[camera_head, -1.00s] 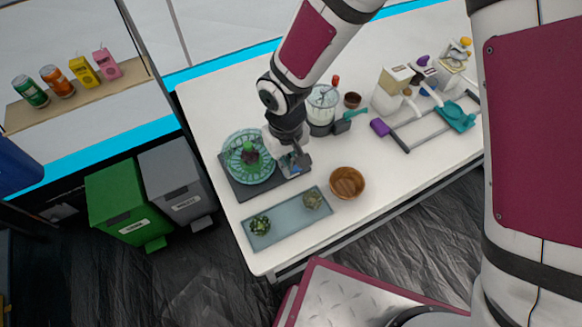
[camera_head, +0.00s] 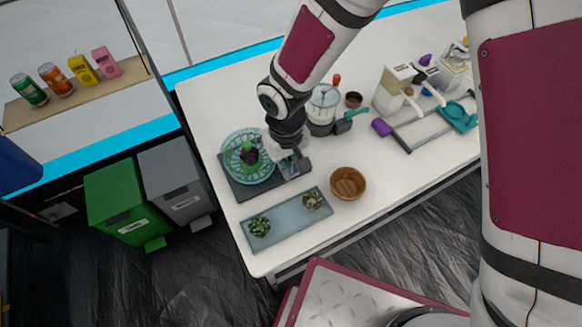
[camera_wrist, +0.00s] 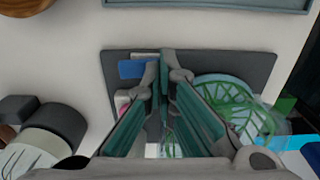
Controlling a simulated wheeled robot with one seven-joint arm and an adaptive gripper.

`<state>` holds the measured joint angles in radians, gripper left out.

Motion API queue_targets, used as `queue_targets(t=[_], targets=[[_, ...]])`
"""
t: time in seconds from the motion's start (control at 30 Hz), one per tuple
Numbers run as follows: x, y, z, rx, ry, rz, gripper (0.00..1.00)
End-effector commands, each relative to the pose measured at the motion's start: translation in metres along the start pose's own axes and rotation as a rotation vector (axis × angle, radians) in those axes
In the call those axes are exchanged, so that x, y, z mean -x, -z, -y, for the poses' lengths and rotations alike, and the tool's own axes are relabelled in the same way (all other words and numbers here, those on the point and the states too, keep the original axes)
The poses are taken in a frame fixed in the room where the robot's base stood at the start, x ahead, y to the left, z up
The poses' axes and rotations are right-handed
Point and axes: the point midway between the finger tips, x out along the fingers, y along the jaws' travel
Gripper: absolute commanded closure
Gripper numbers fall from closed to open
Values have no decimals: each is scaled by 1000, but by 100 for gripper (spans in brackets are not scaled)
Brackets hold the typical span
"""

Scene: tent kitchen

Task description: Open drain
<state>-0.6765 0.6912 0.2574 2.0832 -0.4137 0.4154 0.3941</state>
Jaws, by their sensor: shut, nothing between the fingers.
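A dark flat base (camera_head: 238,190) carries a round green see-through basin with a ribbed basket (camera_head: 232,160). Both also show in the wrist view, the base (camera_wrist: 262,62) and the basket (camera_wrist: 235,105). I cannot make out for certain which part is the drain. A blue piece (camera_wrist: 138,69) and a partly hidden pink and white piece lie on the base beside the basket. My gripper (camera_head: 296,168) is over the right part of the base. Its fingers (camera_wrist: 164,75) are together and hold nothing. Whether the tips touch the base is unclear.
A blue-grey tray (camera_head: 285,222) with two small plants lies in front of the base. A brown bowl (camera_head: 348,183) stands to its right. A clear-jar appliance (camera_head: 322,105) stands behind my gripper. Green (camera_head: 125,205) and grey (camera_head: 175,185) bins stand left of the table.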

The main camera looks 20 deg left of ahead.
Motion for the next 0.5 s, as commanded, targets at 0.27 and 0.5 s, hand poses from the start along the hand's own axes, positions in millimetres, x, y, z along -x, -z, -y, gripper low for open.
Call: queue_targets(t=[0.27, 0.5], targets=[[15, 0, 0, -2, 0, -2, 100], [32, 0, 1, -2, 0, -1, 100]])
